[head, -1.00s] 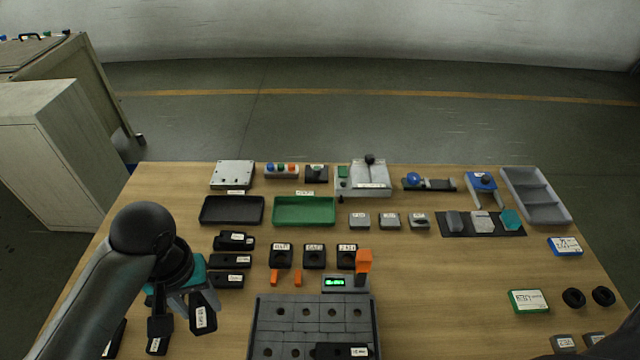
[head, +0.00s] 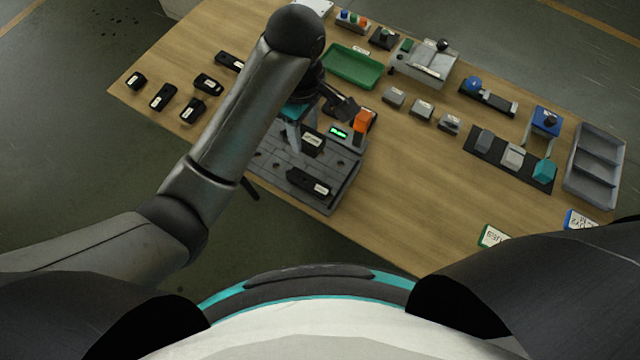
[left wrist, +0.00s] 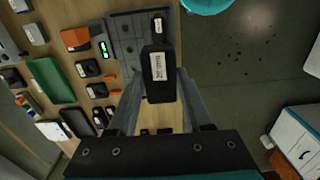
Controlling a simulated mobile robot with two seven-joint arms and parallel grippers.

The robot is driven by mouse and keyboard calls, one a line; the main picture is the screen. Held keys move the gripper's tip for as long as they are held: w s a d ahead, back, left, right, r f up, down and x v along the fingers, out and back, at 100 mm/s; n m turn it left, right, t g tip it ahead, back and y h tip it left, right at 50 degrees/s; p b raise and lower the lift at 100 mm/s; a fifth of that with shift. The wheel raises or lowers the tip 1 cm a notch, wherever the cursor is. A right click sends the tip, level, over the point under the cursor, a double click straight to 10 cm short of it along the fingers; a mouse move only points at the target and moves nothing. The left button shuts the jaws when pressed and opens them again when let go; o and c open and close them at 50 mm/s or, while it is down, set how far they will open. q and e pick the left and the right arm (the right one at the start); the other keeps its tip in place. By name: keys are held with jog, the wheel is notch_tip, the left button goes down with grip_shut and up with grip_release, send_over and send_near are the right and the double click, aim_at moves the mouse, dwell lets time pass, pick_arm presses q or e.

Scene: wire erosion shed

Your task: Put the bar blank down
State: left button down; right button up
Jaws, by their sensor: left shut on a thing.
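A black bar blank with a white label (head: 313,142) is in my left gripper (head: 300,132), above the grey plate with holes (head: 290,178). The left wrist view shows this blank (left wrist: 158,88) between the two fingers of the left gripper (left wrist: 160,78), its label facing the camera. I cannot tell whether the blank touches the plate. Another labelled black blank (head: 312,184) lies on the plate near its front edge; it also shows in the left wrist view (left wrist: 158,24). My right gripper is out of view.
A green digital display (head: 340,132) and an orange part (head: 362,120) stand just behind the plate. A green tray (head: 352,68) lies farther back. Several black labelled pieces (head: 162,97) lie at the left. Bare tabletop (head: 400,190) is free right of the plate.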

pick_arm(q)
jog(key=b, duration=0.4)
send_over(309, 182)
notch_tip(309, 182, down, 15)
jog(key=shift+f, duration=0.55)
jog(key=shift+f+b, duration=0.7)
jog(key=shift+f, duration=1.2)
jog(key=shift+f, duration=0.1)
jog(key=shift+c, duration=1.6)
grip_release()
jog(key=shift+f, duration=0.1)
notch_tip(309, 182, up, 12)
jog(key=p, duration=0.3)
jog(key=shift+r, duration=0.2)
jog(key=shift+s, duration=0.1)
